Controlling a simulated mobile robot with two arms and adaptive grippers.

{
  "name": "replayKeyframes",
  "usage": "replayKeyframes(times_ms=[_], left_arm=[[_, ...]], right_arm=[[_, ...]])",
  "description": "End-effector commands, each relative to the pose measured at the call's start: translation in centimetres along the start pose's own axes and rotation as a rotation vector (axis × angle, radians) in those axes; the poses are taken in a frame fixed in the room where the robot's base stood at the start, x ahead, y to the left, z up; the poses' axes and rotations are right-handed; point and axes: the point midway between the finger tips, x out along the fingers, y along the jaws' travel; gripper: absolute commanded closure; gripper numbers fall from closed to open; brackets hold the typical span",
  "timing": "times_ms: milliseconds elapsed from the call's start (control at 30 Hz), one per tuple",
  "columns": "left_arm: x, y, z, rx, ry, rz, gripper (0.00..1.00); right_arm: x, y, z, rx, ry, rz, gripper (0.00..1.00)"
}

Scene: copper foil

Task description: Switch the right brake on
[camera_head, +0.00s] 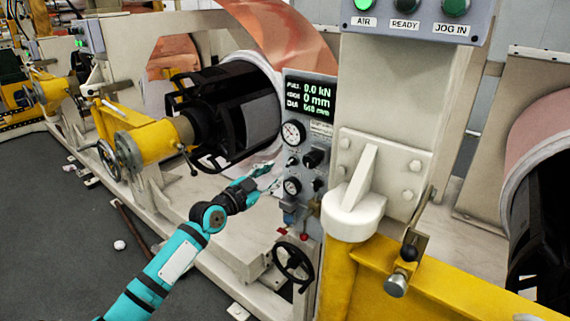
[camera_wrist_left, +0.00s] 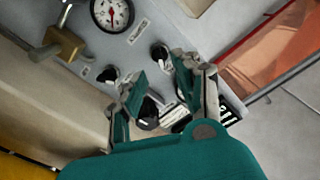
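I cannot read which knob is the right brake switch. Another black knob (camera_wrist_left: 159,52) is just beyond the fingers, and one (camera_wrist_left: 107,74) is to the left. I see no contact clearly. My right gripper is not in view.
A black handwheel (camera_head: 293,262) is below the panel. A white bracket and yellow beam (camera_head: 430,280) stand to the right. A black roll core (camera_head: 235,110) with copper foil (camera_head: 285,35) is behind and left. A brass-coloured fitting (camera_wrist_left: 65,44) sits on the panel.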

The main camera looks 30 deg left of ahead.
Motion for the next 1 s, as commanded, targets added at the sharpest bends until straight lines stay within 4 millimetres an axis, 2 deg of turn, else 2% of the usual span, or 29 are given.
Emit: replayKeyframes(times_ms=[100,300,467,733,1000], left_arm=[[2.5,-0.1,-0.2,-0.002,0.002,-0.002,0.68],[5.3,0.0,0.0,-0.001,0.000,-0.001,0.68],[6.1,0.0,0.0,0.001,-0.001,0.000,0.68],[6.2,0.1,0.0,0.001,-0.001,0.001,0.68],[6.2,0.0,0.0,0.001,-0.001,0.000,1.00]], right_arm=[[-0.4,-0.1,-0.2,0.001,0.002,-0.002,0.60],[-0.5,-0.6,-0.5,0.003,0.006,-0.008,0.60],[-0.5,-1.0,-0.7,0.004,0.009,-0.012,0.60],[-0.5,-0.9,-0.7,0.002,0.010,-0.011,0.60],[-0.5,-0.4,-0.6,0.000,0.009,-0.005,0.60]])
